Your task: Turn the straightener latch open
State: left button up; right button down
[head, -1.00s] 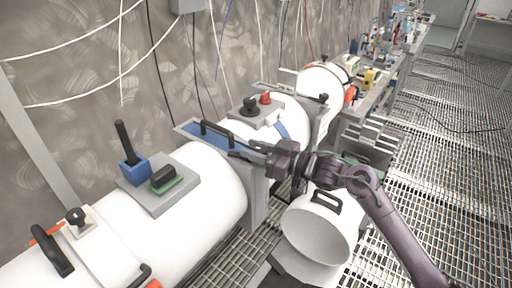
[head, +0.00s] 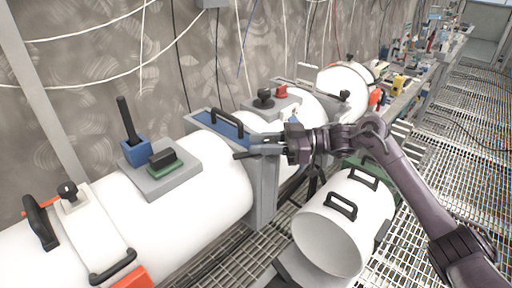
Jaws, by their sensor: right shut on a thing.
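The straightener shows as a grey upright frame (head: 263,195) between two white pipe sections, with a blue plate and black handle (head: 226,123) on top. A short dark bar, which looks like its latch (head: 243,155), sticks out to the left at the frame's top right edge. My right gripper (head: 257,147) is shut on this bar, reaching in from the right. The fingers hide part of the bar, so its exact angle is hard to tell. My left gripper is not in view.
A white pipe section (head: 225,182) at left carries a blue block with a black lever (head: 130,133) and a green-based switch (head: 163,159).

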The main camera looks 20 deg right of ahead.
jog(key=shift+r, duration=0.1)
dwell(0.3)
jog(key=c, duration=1)
grip_release()
jog(key=shift+c, duration=0.2)
jog(key=shift+d, duration=0.1)
jog(key=shift+d+f, duration=0.2)
jog(key=shift+d, duration=0.1)
jog(key=b+v, duration=0.3)
jog(key=v, duration=0.4)
jog(key=shift+r, duration=0.15)
